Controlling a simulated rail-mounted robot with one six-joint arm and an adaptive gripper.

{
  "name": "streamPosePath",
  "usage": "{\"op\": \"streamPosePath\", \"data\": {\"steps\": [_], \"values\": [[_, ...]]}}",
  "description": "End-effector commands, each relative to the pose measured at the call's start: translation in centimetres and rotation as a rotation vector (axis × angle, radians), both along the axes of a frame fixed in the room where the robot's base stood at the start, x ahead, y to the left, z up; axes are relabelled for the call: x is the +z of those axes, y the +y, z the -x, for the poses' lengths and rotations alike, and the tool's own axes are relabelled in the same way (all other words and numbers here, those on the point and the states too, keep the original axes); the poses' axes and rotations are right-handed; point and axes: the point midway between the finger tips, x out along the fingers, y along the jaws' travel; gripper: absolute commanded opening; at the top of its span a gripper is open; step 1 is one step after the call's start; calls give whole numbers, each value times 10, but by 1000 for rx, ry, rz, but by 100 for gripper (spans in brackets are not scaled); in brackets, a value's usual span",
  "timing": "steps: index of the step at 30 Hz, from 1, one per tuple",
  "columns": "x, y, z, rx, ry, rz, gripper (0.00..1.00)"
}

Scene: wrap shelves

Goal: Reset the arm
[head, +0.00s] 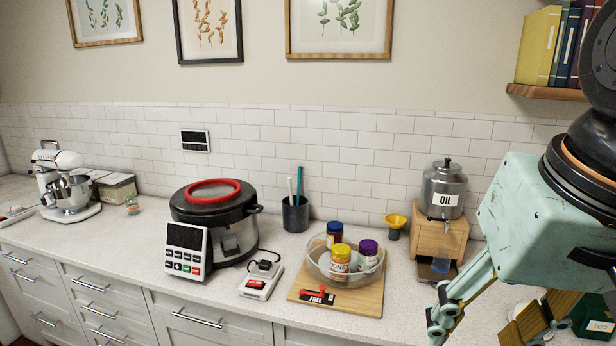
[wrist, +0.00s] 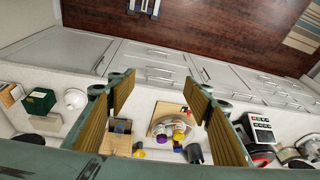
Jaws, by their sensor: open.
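My gripper (head: 488,322) hangs at the right of the head view, with its pale green body above the counter's right end. In the wrist view its two ribbed pads (wrist: 162,75) stand wide apart with nothing held between them. The lower ends of the fingers run out of the head view, so their height over the counter cannot be told.
Left of my gripper stand the oil dispenser (head: 443,190) on a wooden stand and a clear bowl of jars (head: 318,262) on a board. A cooker (head: 230,230) stands further left. A book shelf (head: 545,92) juts out above. A green box (wrist: 39,101) is at right.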

Motion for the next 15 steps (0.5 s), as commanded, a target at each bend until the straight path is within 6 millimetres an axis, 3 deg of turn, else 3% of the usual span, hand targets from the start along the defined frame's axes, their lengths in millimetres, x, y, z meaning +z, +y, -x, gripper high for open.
{"op": "streamPosePath", "data": {"steps": [6, 15], "values": [[-9, 1, 30, 96, -27, 49, 47], [-15, -1, 48, 160, -44, 85, 47]]}}
